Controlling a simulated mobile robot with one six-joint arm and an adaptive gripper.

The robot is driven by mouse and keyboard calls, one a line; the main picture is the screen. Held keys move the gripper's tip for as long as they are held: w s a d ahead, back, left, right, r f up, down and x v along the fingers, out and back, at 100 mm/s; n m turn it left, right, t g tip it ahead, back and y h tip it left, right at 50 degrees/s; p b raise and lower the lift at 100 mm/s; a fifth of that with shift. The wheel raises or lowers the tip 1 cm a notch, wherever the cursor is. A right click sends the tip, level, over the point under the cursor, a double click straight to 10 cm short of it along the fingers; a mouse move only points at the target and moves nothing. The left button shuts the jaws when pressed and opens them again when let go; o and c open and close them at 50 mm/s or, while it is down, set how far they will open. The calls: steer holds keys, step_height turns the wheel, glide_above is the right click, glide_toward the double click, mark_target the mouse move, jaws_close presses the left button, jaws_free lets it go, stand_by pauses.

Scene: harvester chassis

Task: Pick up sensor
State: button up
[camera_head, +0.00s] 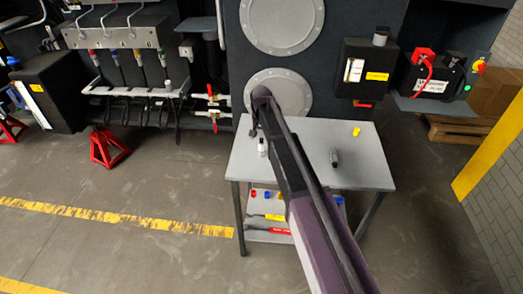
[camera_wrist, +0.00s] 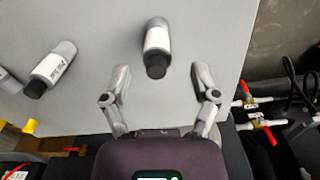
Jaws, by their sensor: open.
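A small grey cylinder with a white label and black cap, likely the sensor (camera_wrist: 157,46), lies on the grey table (camera_wrist: 105,30) in the wrist view. Its cap end points toward my gripper (camera_wrist: 161,72). My gripper is open and empty, its two fingers apart on either side just short of the cap. A similar labelled cylinder (camera_wrist: 52,69) lies to the left, tilted. Part of a third shows at the left edge (camera_wrist: 9,82). In the head view a white cylinder (camera_head: 262,146) sits beside my arm. The labels are too small to read.
A dark cylinder (camera_head: 334,158) and a yellow piece (camera_head: 356,131) lie on the tabletop (camera_head: 362,165). A lower shelf holds coloured items. The dark chassis panel with round covers (camera_head: 284,24) stands behind the table. Red-handled valves (camera_head: 212,97) are to its left.

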mark_target(262, 147)
steer(key=shift+f, duration=0.15)
steer(key=shift+s+d+f+b, duration=0.1)
steer(key=shift+f+b, duration=1.15)
steer(key=shift+b, duration=0.05)
steer(key=shift+s+d+f+b, duration=0.1)
steer(key=shift+f+b, duration=1.15)
steer(key=shift+b, duration=0.05)
jaws_close()
